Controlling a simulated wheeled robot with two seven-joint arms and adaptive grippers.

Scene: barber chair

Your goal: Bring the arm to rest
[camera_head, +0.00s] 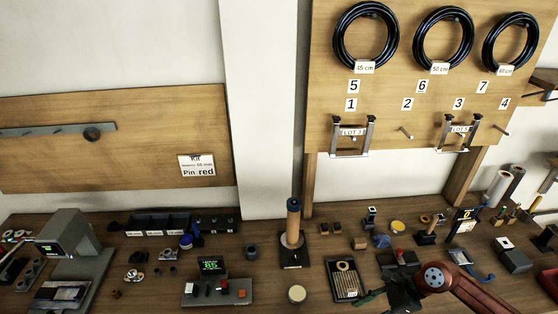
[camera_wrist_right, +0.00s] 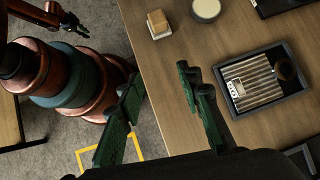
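My right gripper (camera_wrist_right: 160,80) is open in the right wrist view, with green fingers well apart and nothing between them. It hangs over the table's front edge, beside a dark tray (camera_wrist_right: 308,96) holding a ribbed pale piece and a dark ring. In the head view, my right arm enters at the lower right, and the gripper (camera_head: 374,297) is low over the front of the bench, right of the tray (camera_head: 334,290). My left gripper (camera_wrist_right: 66,20) shows small at the upper left of the wrist view, beside my base; its opening is unclear.
The wooden bench (camera_head: 130,290) is crowded with small items. A wooden block (camera_wrist_right: 158,25) lies near the front edge. Coiled black cables (camera_head: 366,36) hang on the board.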

